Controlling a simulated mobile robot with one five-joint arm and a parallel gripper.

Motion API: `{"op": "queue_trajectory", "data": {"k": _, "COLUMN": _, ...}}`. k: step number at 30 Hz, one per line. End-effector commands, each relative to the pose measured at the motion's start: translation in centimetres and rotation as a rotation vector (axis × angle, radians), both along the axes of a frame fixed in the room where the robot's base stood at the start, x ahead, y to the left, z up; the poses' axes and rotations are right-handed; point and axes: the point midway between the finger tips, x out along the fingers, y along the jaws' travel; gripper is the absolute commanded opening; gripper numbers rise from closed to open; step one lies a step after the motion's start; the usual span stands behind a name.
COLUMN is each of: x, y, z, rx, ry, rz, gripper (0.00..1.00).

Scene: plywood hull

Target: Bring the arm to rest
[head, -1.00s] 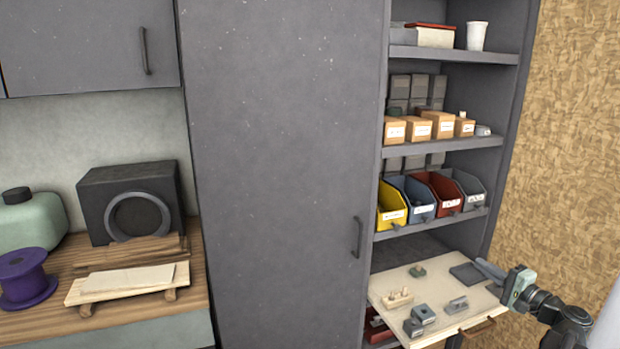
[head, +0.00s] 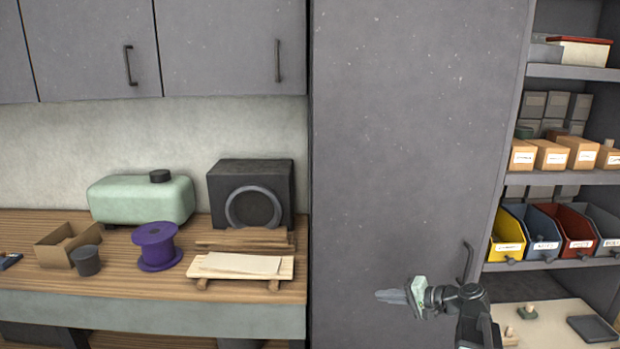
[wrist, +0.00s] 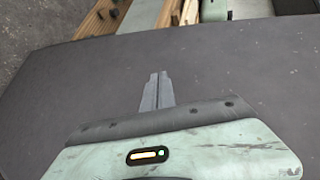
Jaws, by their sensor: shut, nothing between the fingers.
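My gripper (head: 388,297) is at the lower right of the head view, in front of the tall grey cabinet door (head: 410,150). Its fingers point left and are shut with nothing between them. In the wrist view the closed fingers (wrist: 156,90) lie together over a dark grey surface. My arm comes up from the bottom right and is bent near the door's handle (head: 468,262). I cannot tell how wide the gap between the gripper and the door is.
A wooden worktop (head: 110,270) at left carries a purple spool (head: 157,247), a green tank (head: 140,200), a dark speaker-like box (head: 252,195) and a small wooden rack (head: 240,268). At right, open shelves hold coloured bins (head: 507,235) above a pale pull-out board (head: 550,330).

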Motion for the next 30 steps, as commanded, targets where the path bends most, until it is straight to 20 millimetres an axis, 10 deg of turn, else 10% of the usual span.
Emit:
{"op": "queue_trajectory", "data": {"k": 3, "x": -1.9, "y": 9.4, "z": -2.8, "rx": -0.163, "ry": 0.080, "rz": 0.185, "gripper": 0.00}}
{"op": "queue_trajectory", "data": {"k": 10, "x": -8.7, "y": 18.5, "z": -9.1, "rx": -0.589, "ry": 0.225, "rz": 0.480, "gripper": 0.00}}
{"op": "queue_trajectory", "data": {"k": 21, "x": -13.6, "y": 9.0, "z": -12.6, "rx": -1.077, "ry": 0.444, "rz": 0.528, "gripper": 0.00}}
{"op": "queue_trajectory", "data": {"k": 30, "x": -13.8, "y": 8.4, "z": -12.6, "rx": -1.090, "ry": 0.461, "rz": 0.532, "gripper": 0.00}}
